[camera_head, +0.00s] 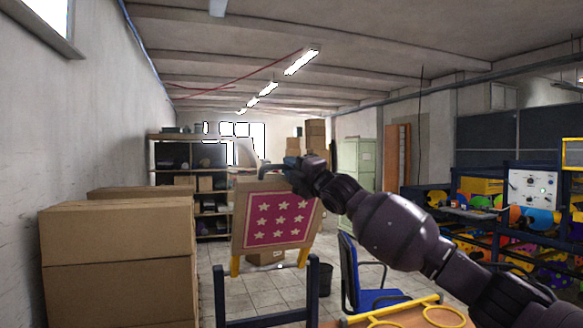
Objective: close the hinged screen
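The hinged screen (240,222) is a wooden-framed panel with a magenta field and several pale stars. It stands raised and slightly tilted in the middle of the head view. A dark curved bar (268,169), which looks like a handle, shows at its top edge. My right arm reaches in from the lower right, and my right gripper (292,168) is at the screen's top edge by this bar. The fingers are small, dark and overlapping, so I cannot tell whether they grip the bar. My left gripper is not in view.
A wooden board with yellow bars (440,315) lies at the bottom right. A dark blue frame (219,290) stands at the bottom centre. A blue chair (350,265) is behind my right arm. Cardboard boxes (120,250) are stacked at left. Coloured machinery (530,185) stands at right.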

